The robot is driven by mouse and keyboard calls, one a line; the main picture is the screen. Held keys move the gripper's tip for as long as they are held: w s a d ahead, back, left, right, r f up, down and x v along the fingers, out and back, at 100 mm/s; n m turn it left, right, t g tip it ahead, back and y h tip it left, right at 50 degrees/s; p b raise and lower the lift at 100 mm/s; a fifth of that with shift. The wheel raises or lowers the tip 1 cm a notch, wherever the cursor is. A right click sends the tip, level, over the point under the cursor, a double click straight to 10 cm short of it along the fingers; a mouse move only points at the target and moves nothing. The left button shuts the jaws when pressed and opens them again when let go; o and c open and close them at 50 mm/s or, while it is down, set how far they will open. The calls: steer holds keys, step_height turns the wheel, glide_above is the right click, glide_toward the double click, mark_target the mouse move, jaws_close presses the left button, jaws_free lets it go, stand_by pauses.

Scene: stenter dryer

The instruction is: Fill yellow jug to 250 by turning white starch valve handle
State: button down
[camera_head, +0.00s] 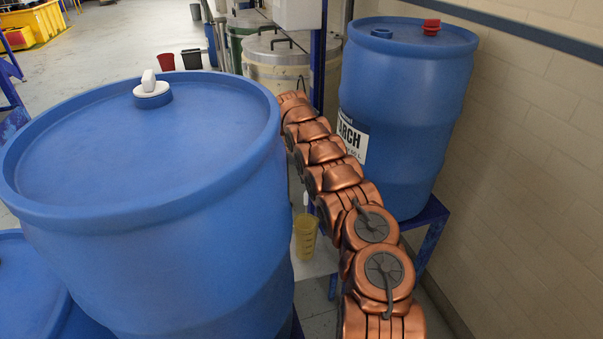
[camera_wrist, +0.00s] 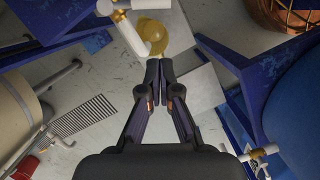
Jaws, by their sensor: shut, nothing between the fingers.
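The yellow jug (camera_head: 306,237) stands low between the two big blue drums in the head view. In the wrist view the yellow jug (camera_wrist: 152,36) is at the top, partly covered by a white valve. The white valve handle (camera_wrist: 131,36) slants down over the jug from a brass-coloured joint. My gripper (camera_wrist: 160,62) is shut and empty, its fingertips just below the jug and near the lower end of the handle; contact cannot be told. The blue starch drum (camera_head: 405,100), with a partly hidden label, is at right in the head view. The jug's level marks cannot be read.
A large blue drum (camera_head: 145,220) fills the left front. Blue stands (camera_wrist: 225,60) hem in the space at upper right of the wrist view. Another white valve (camera_wrist: 258,153) is at lower right there. A tiled wall (camera_head: 540,150) bounds the right side.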

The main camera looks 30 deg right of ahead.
steer(key=shift+s+d+f+b, duration=0.4)
steer(key=shift+s+d+f, duration=0.25)
steer(key=shift+s+d, duration=0.15)
steer(key=shift+s+d+f+b, duration=0.4)
steer(key=shift+s+d+f, duration=0.2)
steer(key=shift+s+d, duration=0.15)
